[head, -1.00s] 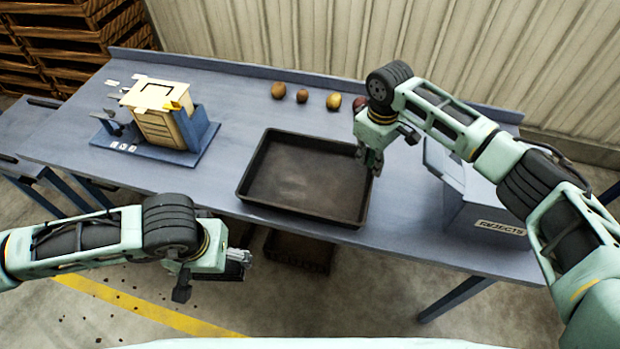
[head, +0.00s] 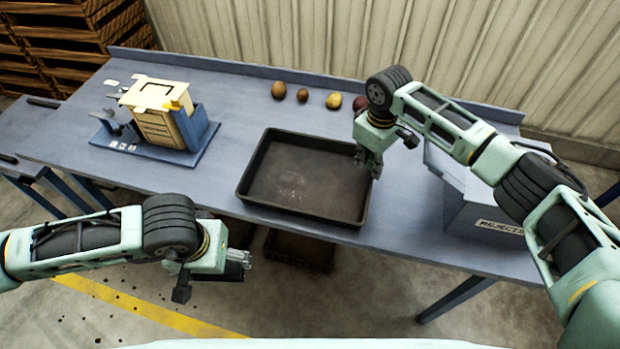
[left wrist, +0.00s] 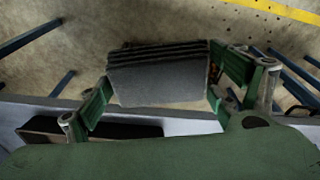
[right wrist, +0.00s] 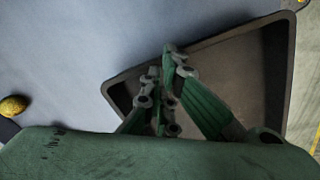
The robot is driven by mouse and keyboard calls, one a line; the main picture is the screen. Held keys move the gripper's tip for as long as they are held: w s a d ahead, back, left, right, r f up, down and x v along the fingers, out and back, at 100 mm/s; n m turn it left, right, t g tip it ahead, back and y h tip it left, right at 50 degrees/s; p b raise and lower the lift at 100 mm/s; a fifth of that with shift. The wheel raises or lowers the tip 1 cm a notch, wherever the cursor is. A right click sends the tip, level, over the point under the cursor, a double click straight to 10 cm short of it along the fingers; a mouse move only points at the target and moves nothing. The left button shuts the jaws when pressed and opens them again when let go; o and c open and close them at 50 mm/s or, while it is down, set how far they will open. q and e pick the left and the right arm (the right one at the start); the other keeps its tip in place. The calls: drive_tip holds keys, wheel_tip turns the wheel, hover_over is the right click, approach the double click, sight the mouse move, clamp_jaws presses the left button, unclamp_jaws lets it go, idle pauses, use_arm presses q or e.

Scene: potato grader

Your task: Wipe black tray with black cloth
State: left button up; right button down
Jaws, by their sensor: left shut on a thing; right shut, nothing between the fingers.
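The black tray (head: 290,180) lies flat on the blue-grey table, with pale dusty marks on its floor. It also shows in the right wrist view (right wrist: 240,75). My right gripper (head: 371,171) is shut and empty at the tray's right side; in the right wrist view its fingertips (right wrist: 166,65) overlap the near rim, and I cannot tell if they touch it. My left gripper (head: 245,263) is in front of the table's near edge, away from the tray. It is shut on the folded dark cloth (left wrist: 158,80), which spans between its fingers in the left wrist view.
Several potatoes (head: 303,95) lie in a row behind the tray. A grey rejects box (head: 465,200) stands at the right. A wooden box with blue parts (head: 160,110) stands at the left. A dark crate (head: 300,250) is on the floor below the table.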

use_arm(q)
drive_tip(key=shift+r, duration=0.1)
wheel_tip(320, 180, up, 6)
drive_tip(key=p, duration=0.6)
use_arm(e)
wheel_tip(320, 180, up, 6)
drive_tip(key=shift+f, duration=0.1)
wheel_tip(320, 180, up, 12)
idle(0.4)
drive_tip(key=shift+f, duration=0.1)
